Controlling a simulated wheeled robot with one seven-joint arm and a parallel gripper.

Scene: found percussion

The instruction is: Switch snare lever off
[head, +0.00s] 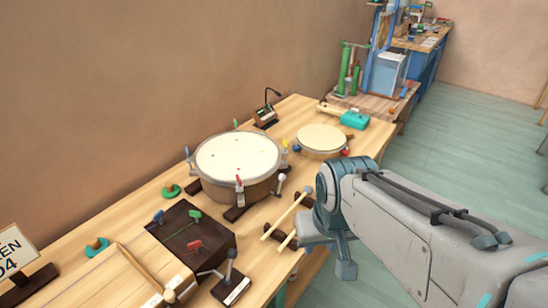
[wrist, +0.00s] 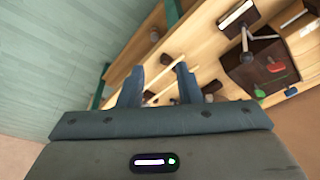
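The snare drum (head: 238,160) is a round drum with a pale head and wooden shell, standing on the bench. A short lever with a pale grey round knob (head: 281,179) stands at its right front side. Another grey-knobbed lever (head: 231,258) stands on a small dark base with a white plate at the bench's front; it also shows in the wrist view (wrist: 245,40). No readable label shows which is the snare lever. My gripper (wrist: 157,75) is open, its two blue-grey fingers apart with nothing gripped. It is off the bench's front edge, apart from both levers.
Pale drumsticks (head: 285,218) lie on dark rests near the front edge, close to my gripper. A dark box (head: 190,238) with coloured levers stands left of them. A smaller drum (head: 321,139) and a teal mallet (head: 354,120) are farther back. The floor (head: 455,160) at right is clear.

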